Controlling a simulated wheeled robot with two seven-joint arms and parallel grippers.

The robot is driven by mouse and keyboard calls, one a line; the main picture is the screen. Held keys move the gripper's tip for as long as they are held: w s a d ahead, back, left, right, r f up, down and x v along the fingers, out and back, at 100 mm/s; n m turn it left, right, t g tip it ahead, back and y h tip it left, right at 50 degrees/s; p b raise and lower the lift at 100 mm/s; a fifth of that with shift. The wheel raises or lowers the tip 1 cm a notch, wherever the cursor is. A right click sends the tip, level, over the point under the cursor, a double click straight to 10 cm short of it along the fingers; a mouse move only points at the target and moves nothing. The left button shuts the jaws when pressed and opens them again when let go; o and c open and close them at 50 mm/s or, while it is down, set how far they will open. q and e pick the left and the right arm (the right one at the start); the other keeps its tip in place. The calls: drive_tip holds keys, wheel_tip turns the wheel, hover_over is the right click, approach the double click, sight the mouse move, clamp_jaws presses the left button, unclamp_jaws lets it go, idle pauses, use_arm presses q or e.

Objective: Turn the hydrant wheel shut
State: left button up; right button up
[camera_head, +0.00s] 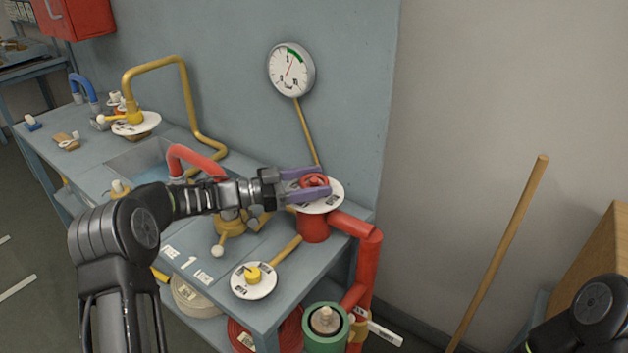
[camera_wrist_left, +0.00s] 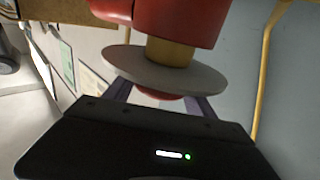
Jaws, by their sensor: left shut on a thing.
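The red hydrant wheel (camera_head: 314,182) sits on top of a white marked disc (camera_head: 330,201) above the red hydrant pipe (camera_head: 314,229), at the right end of the bench. My left gripper (camera_head: 308,185) reaches in from the left, and its purple fingers are shut on the wheel, one on each side. In the left wrist view, the disc (camera_wrist_left: 165,68) hides most of the wheel (camera_wrist_left: 155,94), and the fingers go up beside it. My right arm shows only in part at the lower right; its gripper is out of view.
A pressure gauge (camera_head: 291,69) hangs on the wall behind. The bench (camera_head: 200,247) also bears a yellow knob on a white disc (camera_head: 253,283) and a red curved pipe (camera_head: 190,157). A wooden pole (camera_head: 500,250) leans at the right.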

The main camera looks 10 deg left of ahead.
sight(300, 184)
use_arm(q)
drive_tip(key=shift+r, duration=0.1)
drive_tip(key=o, duration=1.4)
drive_tip(key=shift+s+a, duration=0.25)
drive_tip(key=shift+a, duration=0.3)
drive_tip(key=b+v, duration=0.1)
drive_tip(key=v, duration=0.5)
drive_tip(key=shift+s+a, duration=0.2)
drive_tip(key=shift+a, duration=0.05)
